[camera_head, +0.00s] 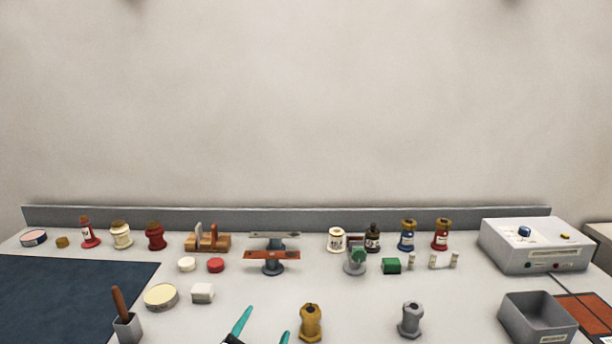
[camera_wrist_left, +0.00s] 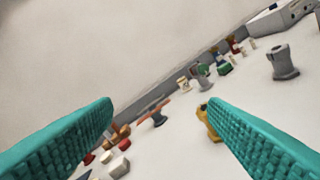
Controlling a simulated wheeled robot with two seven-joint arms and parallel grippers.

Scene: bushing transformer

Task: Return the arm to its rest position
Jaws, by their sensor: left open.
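My left gripper (camera_head: 263,333) shows at the bottom edge of the head view, with two teal fingers spread apart and nothing between them. In the left wrist view, its fingers (camera_wrist_left: 160,125) are wide apart and only the bench and its items show beyond them. A brass-coloured bushing (camera_head: 311,323) stands upright on the bench just right of the gripper. It is partly behind the right finger in the wrist view (camera_wrist_left: 207,122). A grey bushing (camera_head: 411,320) stands farther right, and also shows in the wrist view (camera_wrist_left: 282,62). My right gripper is not in view.
Several small bottles and spools line the back, near a grey ledge (camera_head: 290,217). An orange-and-grey stand (camera_head: 272,256) is at the centre back. A grey bin (camera_head: 538,318) and a white control box (camera_head: 535,246) are at right. A dark mat (camera_head: 70,295) and a brush cup (camera_head: 127,328) are at left.

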